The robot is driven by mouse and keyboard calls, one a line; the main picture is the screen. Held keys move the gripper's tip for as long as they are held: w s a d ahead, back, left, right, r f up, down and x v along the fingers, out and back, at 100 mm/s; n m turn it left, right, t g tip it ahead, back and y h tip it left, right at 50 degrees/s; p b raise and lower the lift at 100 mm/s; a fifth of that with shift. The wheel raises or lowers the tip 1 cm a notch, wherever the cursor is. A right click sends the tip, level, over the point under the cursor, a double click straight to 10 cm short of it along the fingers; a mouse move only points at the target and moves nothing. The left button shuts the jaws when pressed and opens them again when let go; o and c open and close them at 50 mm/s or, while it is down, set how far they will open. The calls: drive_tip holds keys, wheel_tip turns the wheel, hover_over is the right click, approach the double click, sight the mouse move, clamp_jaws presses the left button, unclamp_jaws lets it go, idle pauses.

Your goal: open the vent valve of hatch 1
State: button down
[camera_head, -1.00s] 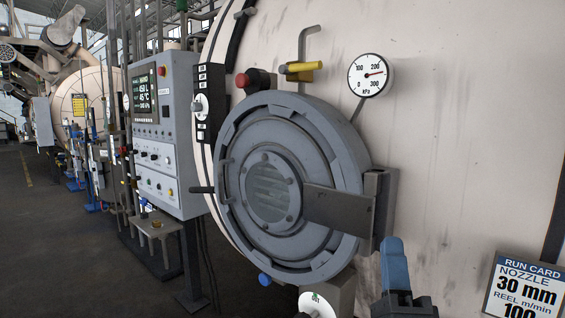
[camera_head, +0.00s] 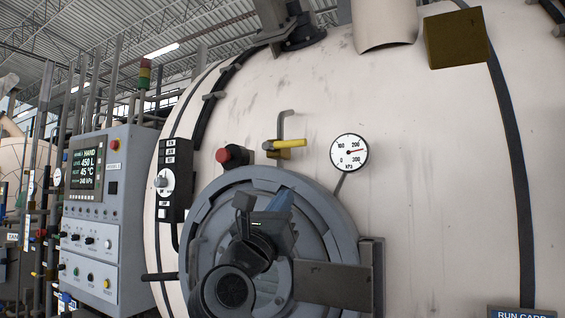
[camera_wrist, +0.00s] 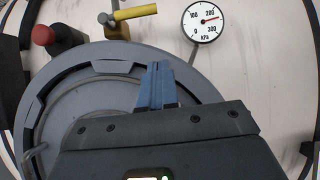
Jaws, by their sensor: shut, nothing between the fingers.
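The vent valve's yellow lever (camera_head: 290,143) sits on a bent grey pipe above the round grey hatch (camera_head: 333,209) and points to the right, roughly level. The lever also shows at the top of the wrist view (camera_wrist: 137,12). My gripper (camera_head: 284,193) is in front of the upper part of the hatch, below the lever and apart from it. Its blue fingers (camera_wrist: 155,70) are shut and empty, pointing up towards the hatch rim. My arm hides the middle of the hatch.
A red knob (camera_head: 223,156) is left of the lever. A switch strip (camera_head: 172,185) and a control panel (camera_head: 96,215) stand left. A hinge arm (camera_head: 335,284) crosses the hatch at lower right.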

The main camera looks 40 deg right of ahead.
sight(290, 144)
drive_tip(key=shift+w+a+r, duration=0.1)
drive_tip(key=shift+w+r, duration=0.1)
drive_tip(key=a+r+p+x, duration=0.1)
drive_tip(key=p+x, duration=0.3)
drive_tip(key=x, duration=0.9)
drive_tip(key=shift+s+a+r, duration=0.25)
drive_tip(key=shift+r, duration=0.35)
